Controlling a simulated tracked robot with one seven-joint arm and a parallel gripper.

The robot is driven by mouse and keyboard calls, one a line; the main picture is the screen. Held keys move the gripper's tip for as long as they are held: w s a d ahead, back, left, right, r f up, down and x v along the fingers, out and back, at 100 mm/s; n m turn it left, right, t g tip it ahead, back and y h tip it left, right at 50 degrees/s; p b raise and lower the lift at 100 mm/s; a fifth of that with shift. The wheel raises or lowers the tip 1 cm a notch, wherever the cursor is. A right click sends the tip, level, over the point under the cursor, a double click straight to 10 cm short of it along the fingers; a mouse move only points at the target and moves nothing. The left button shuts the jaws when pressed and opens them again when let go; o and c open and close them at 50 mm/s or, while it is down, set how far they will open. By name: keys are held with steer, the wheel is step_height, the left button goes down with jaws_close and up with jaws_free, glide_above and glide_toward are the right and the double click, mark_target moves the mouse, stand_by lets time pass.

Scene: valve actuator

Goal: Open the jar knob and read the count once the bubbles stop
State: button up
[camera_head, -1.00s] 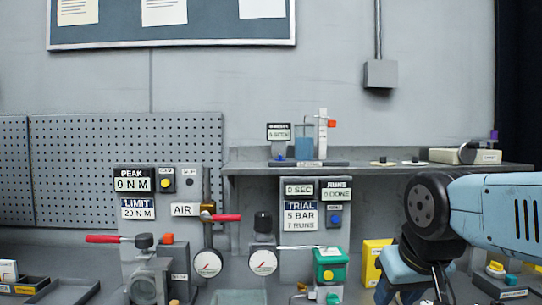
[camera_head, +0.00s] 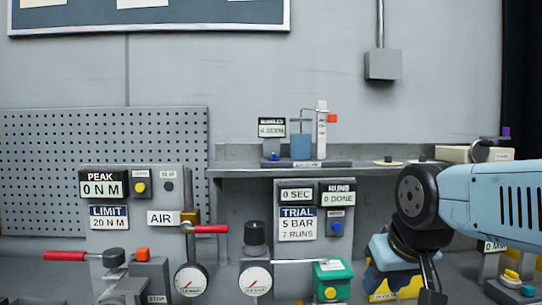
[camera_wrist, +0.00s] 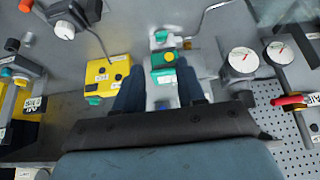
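The jar (camera_head: 301,146) is a small blue-filled vessel on a grey base on the back shelf. A white tube (camera_head: 321,130) with a red-orange piece (camera_head: 332,118) stands beside it. A small blue knob (camera_head: 273,156) sits at the base's left end; I cannot tell which part is the jar knob. The bubbles display (camera_head: 271,128) appears to read 6 SEEN, though small and blurred. My gripper (camera_wrist: 160,88) is open, its dark fingers apart above the bench. A green-topped device (camera_wrist: 163,76) shows between them; contact is unclear. In the head view my gripper is low right, away from the jar.
The panels read PEAK 0 N M (camera_head: 101,185) and TRIAL 5 BAR, 7 RUNS (camera_head: 297,224). Red-handled levers (camera_head: 205,229), gauges (camera_head: 255,280) and a green box (camera_head: 331,274) crowd the bench front. A yellow box (camera_wrist: 107,74) lies beside my fingers. Pegboard (camera_head: 100,140) covers the left wall.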

steer(key=w+a+r+n+t+y, duration=0.1)
steer(key=w+a+r+t, duration=0.1)
steer(key=w+a+r, duration=0.3)
steer(key=w+a+r+t+y, duration=0.1)
steer(key=w+a+r+t, duration=0.1)
steer(key=w, duration=0.5)
steer(key=w+a+r+n+t+y, duration=0.1)
steer(key=w+a+r+t, duration=0.1)
steer(key=w+a+r, duration=0.3)
steer(key=m+t+h, duration=0.2)
steer(key=t+h, duration=0.1)
steer(key=t, duration=0.3)
glide_toward(274, 155)
steer(key=w, duration=1.1)
steer(key=shift+w+r, duration=0.2)
steer(key=shift+w, duration=0.15)
steer(key=shift+c, duration=0.4)
jaws_close()
